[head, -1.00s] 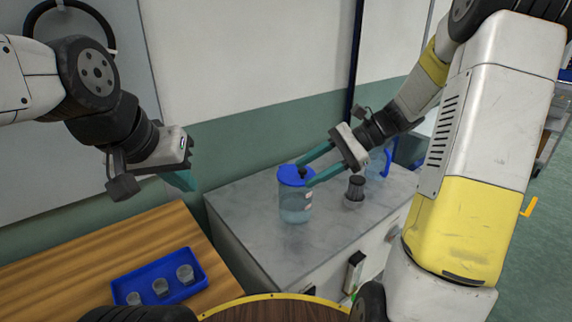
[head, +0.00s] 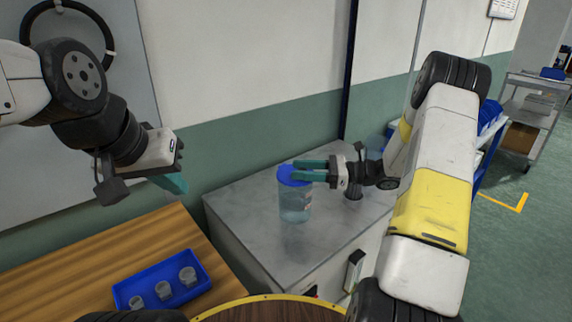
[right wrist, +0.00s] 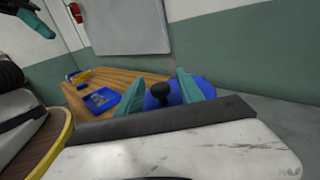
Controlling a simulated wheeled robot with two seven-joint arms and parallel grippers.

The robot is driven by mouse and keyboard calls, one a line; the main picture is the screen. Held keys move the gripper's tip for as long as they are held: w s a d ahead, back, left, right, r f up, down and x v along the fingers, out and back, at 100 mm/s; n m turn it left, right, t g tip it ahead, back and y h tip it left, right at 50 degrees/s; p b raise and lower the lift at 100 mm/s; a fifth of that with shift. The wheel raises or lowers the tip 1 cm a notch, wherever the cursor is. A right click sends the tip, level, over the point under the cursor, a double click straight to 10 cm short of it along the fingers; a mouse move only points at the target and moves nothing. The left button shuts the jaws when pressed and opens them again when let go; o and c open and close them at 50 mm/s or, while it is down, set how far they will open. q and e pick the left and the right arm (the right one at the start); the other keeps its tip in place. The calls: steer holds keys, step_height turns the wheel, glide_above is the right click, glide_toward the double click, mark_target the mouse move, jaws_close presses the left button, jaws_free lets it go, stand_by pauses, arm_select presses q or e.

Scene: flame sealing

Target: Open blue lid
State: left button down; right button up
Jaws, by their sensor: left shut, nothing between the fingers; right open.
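The blue lid (head: 291,175) sits on a clear jar (head: 295,205) that stands upright on the grey cabinet top. My right gripper (head: 302,171) is open at the lid, its teal fingers pointing left. In the right wrist view the lid (right wrist: 191,92) and its dark knob (right wrist: 162,92) show between the two fingertips (right wrist: 160,92). I cannot tell whether the fingers touch the lid. My left gripper (head: 174,184) is shut and empty, held high at the left, away from the jar.
The grey cabinet top (head: 250,205) has free room around the jar. A blue tray (head: 150,283) with several small cups lies on the wooden table (head: 60,268). The wall rises behind the cabinet.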

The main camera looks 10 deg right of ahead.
steer(key=shift+w+a, duration=0.15)
steer(key=shift+a, duration=0.6)
steer(key=shift+w+a, duration=0.1)
steer(key=shift+a, duration=0.6)
jaws_close()
stand_by(0.3)
